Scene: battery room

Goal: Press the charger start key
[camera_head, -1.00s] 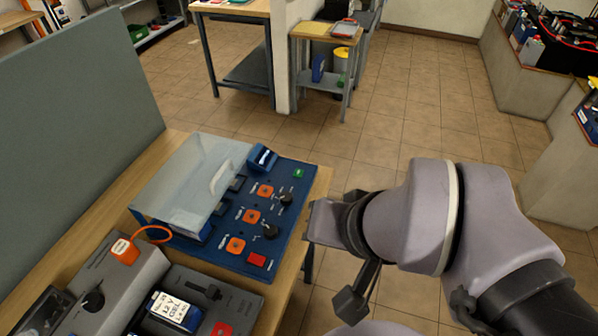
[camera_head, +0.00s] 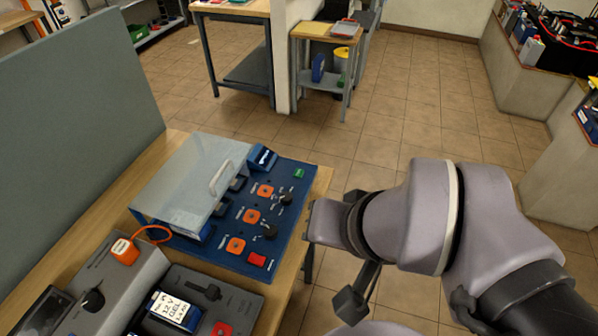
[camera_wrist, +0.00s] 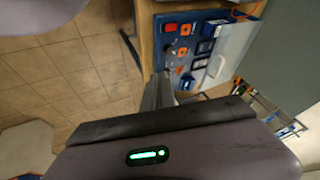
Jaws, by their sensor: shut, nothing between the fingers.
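A blue charger panel (camera_head: 285,222) lies on the wooden bench. It carries a small green key (camera_head: 299,173) at its far right corner and a red key (camera_head: 257,259) at its near end. Their labels are too small to read. Orange-and-black switches and dark knobs sit between them. My gripper (camera_head: 311,222) is shut and empty, beside the panel's right edge in the head view. In the wrist view its grey fingers (camera_wrist: 158,92) show near the panel's edge, with the red key (camera_wrist: 171,27) beyond. The green key cannot be made out there.
A clear cover with a handle (camera_head: 221,178) sits over the panel's left part. A grey unit with an orange plug (camera_head: 125,251) and a labelled 12 V battery (camera_head: 173,309) are nearer. A grey screen (camera_head: 75,130) stands behind. Tiled floor is open right of the bench.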

